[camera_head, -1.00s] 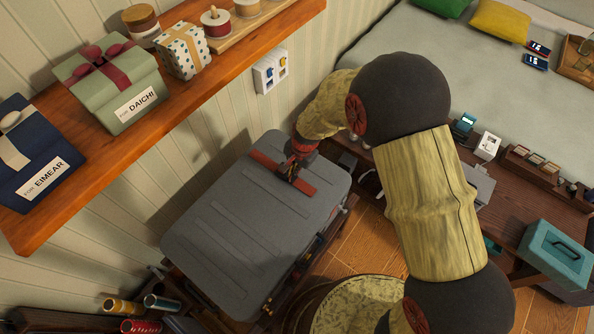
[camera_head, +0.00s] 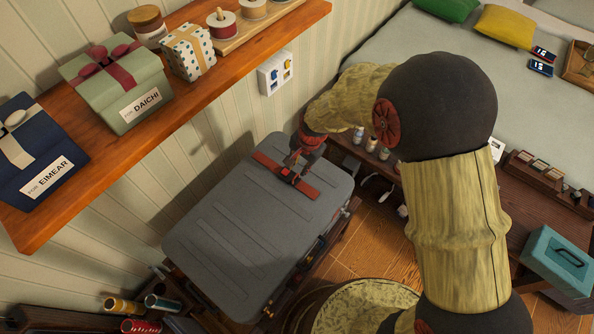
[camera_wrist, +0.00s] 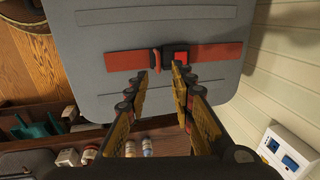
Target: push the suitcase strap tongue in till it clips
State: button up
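The grey suitcase (camera_head: 245,235) lies flat with a red strap (camera_head: 312,191) across one end; the strap also shows in the wrist view (camera_wrist: 218,53). In the wrist view a dark buckle with a bright red button (camera_wrist: 176,53) sits mid-strap. The orange-red tongue (camera_wrist: 155,61) is right beside its left side. I cannot tell whether it is clipped. My gripper (camera_wrist: 165,67) is open, its two fingers apart, with their tips near the tongue and buckle; I see nothing held between them. In the head view my gripper (camera_head: 293,168) is just above the strap, partly hiding the buckle.
A wooden shelf (camera_head: 130,150) with gift boxes juts out above the left side. A panelled wall with a white switch plate (camera_head: 276,72) stands behind the suitcase. A dark bench with bottles and a teal box (camera_head: 556,262) lies to the right.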

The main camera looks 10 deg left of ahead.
jog(key=v, duration=0.6)
jog(key=shift+r, duration=0.25)
jog(key=shift+c, duration=0.2)
jog(key=shift+d, duration=0.15)
jog(key=shift+c, duration=0.5)
jog(key=shift+m, duration=0.8)
jog(key=d, duration=0.3)
jog(key=w+d, duration=0.1)
jog(key=shift+d+r, duration=0.25)
jog(key=shift+r, duration=0.05)
jog(key=c, duration=0.4)
jog(key=s+d+m+y, duration=0.1)
jog(key=m, duration=0.1)
jog(key=s+d+m+b, duration=0.1)
jog(key=m, duration=0.2)
jog(key=shift+s+d+f+y, duration=0.15)
jog(key=shift+s+y, duration=0.1)
jog(key=shift+y, duration=0.15)
grip_shut()
jog(key=m+t+y+b, duration=0.2)
jog(key=m+b, duration=0.5)
jog(key=m, duration=0.4)
send_near(297, 175)
jog(key=x, duration=0.7)
